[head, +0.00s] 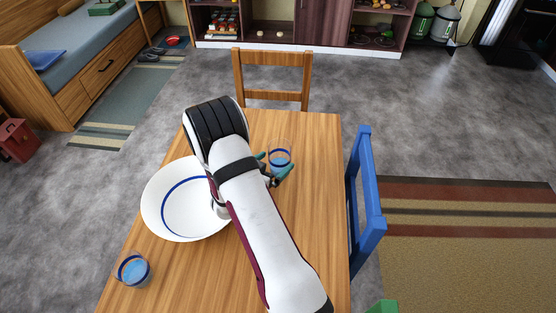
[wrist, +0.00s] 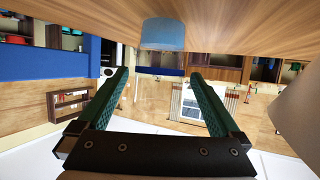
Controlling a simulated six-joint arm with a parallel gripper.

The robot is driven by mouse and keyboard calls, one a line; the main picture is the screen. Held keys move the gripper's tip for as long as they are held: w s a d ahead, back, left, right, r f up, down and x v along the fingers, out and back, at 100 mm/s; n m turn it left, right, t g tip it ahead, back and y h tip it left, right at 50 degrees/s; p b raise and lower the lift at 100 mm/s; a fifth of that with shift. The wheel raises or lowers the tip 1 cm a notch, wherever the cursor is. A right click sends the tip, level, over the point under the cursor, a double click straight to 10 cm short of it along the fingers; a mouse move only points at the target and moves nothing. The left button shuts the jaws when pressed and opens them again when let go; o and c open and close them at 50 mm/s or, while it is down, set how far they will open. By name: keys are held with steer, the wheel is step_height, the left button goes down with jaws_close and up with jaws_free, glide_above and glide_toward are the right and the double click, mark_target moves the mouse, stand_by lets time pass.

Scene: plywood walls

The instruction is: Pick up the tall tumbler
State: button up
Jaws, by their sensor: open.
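A clear tumbler with a blue band (head: 280,156) stands upright on the wooden table, right of the arm. It seems to be the tall tumbler. My gripper (head: 273,167) is beside it, with its green fingers apart and pointing towards it. In the wrist view the picture is upside down, and a bluish glass (wrist: 163,35) stands on the table beyond the gap between the open fingers (wrist: 158,76). Nothing is held. A second, lower-looking glass with blue in it (head: 132,269) stands at the table's front left.
A large white bowl with a blue ring (head: 165,215) sits left of the arm, partly hidden by it. A wooden chair (head: 272,75) is at the far edge and a blue chair (head: 365,200) at the right. The table's far right part (head: 318,130) is clear.

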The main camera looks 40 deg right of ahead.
mark_target(284, 152)
steer(key=x, duration=0.7)
steer(key=shift+w, duration=0.1)
steer(key=shift+r, duration=0.1)
steer(key=c, duration=1.3)
steer(key=shift+r, duration=0.15)
